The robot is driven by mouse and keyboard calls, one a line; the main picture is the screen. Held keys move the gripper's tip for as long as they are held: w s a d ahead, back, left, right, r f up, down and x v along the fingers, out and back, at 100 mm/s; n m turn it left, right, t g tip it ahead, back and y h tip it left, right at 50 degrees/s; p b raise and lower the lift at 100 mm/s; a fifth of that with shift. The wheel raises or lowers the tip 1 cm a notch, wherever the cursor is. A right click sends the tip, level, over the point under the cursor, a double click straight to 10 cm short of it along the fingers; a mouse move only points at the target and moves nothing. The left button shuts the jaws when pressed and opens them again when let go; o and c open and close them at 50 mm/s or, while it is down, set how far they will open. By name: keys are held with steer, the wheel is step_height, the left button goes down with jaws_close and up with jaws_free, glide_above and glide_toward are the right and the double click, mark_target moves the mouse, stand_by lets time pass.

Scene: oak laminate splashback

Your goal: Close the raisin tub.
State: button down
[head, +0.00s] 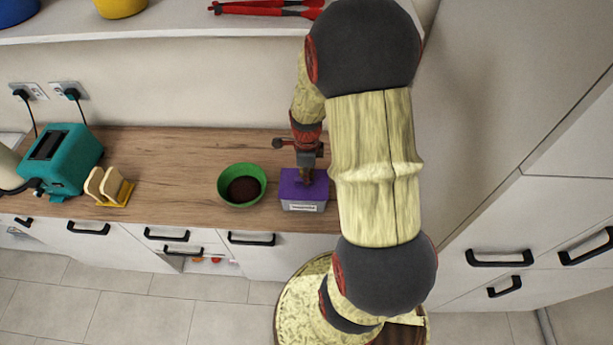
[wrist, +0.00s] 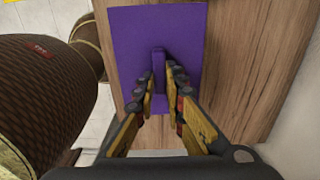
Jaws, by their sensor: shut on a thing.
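The raisin tub (head: 303,206) stands near the front edge of the wooden counter, with a pale label on its front. Its purple lid (head: 291,188) lies over the top of the tub, and no gap shows from here. The lid fills the upper middle of the wrist view (wrist: 185,30), with a small upright purple handle (wrist: 158,62). My gripper (head: 305,180) points down over the lid. In the wrist view its two fingers (wrist: 160,86) are closed on the handle from both sides. The tub's body is hidden under the lid in the wrist view.
A green bowl (head: 225,193) with dark contents stands just left of the tub. A teal toaster (head: 70,160) and a yellow rack with toast (head: 121,194) are further left. A shelf (head: 160,24) runs above. A tall cabinet (head: 480,110) stands at the right. Counter between rack and bowl is clear.

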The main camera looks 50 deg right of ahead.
steer(key=shift+f, duration=0.7)
stand_by(1.7)
steer(key=c, duration=1.8)
jaws_free()
steer(key=shift+o, duration=1.1)
steer(key=shift+o, duration=1.4)
steer(key=shift+r, duration=0.15)
steer(key=shift+r+p, duration=2.4)
steer(key=shift+r, duration=1)
steer(key=shift+c, duration=0.9)
